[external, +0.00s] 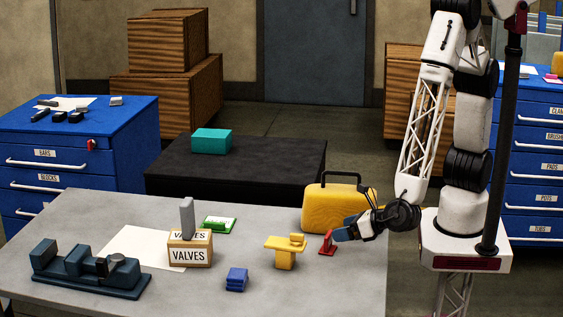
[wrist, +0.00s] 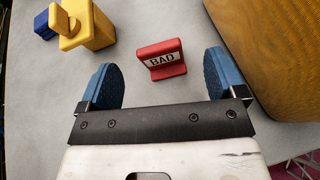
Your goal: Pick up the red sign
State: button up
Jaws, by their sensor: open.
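The red sign (wrist: 161,60) is a small red block with a white label reading "BAD". In the wrist view it stands on the grey table, ahead of my gripper (wrist: 163,82). My gripper is open, with one blue finger to each side of the sign's line and nothing between the fingertips but bare table and the sign's near part. In the external view the red sign (external: 328,243) stands near the table's right side, and my gripper (external: 340,235) is low, close to its right. The near finger partly overlaps it there, so I cannot tell whether they touch.
A yellow case (external: 335,208) stands close behind my gripper. A yellow part (external: 285,255) and a blue block (external: 236,280) lie to the left. A VALVES box (external: 190,252), a green item (external: 219,224) and a dark vise-like tool (external: 90,272) are farther left. The table's right edge is near.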

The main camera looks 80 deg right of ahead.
aim_at(330, 240)
jog(key=shift+s+a+f+n+t+y, duration=0.15)
jog(key=shift+s+f+n+t+y, duration=0.15)
jog(key=shift+s+f+n, duration=0.7)
jog(key=shift+s+r, duration=0.1)
jog(key=shift+s, duration=0.05)
jog(key=shift+x, duration=1.3)
jog(key=shift+x, duration=2.6)
jog(key=shift+a, duration=0.15)
jog(key=c, duration=1)
